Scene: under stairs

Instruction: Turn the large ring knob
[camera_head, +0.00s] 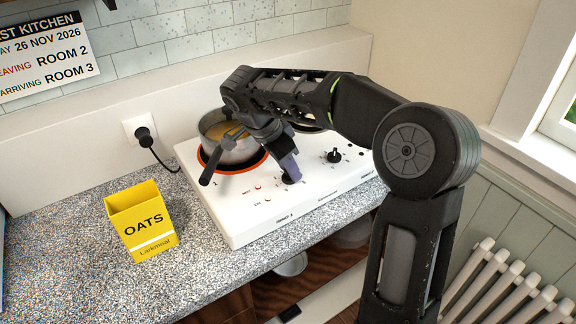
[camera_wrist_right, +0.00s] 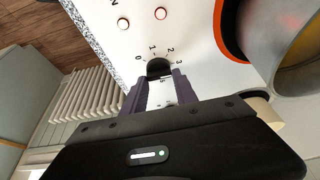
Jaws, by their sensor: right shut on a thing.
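The white hob (camera_head: 240,212) sits on the speckled worktop. It has two dark knobs on its top, with a number scale around each. My right gripper (camera_head: 289,170) reaches down onto the left knob (camera_head: 290,181). In the right wrist view its two purple-grey fingers are shut on this dark knob (camera_wrist_right: 159,67), one on each side. The numbers 0 to 3 show beside the knob. The other knob (camera_head: 334,156) stands free to the right. The knob labels are too small to read, so I cannot tell which ring each serves. My left gripper is out of view.
A steel pot (camera_head: 232,153) stands on the left ring, which has an orange rim; its handle points toward the front. A second ring is mostly hidden behind my arm. A yellow OATS carton (camera_head: 143,222) stands left of the hob. A plug (camera_head: 143,135) with a black cord is behind.

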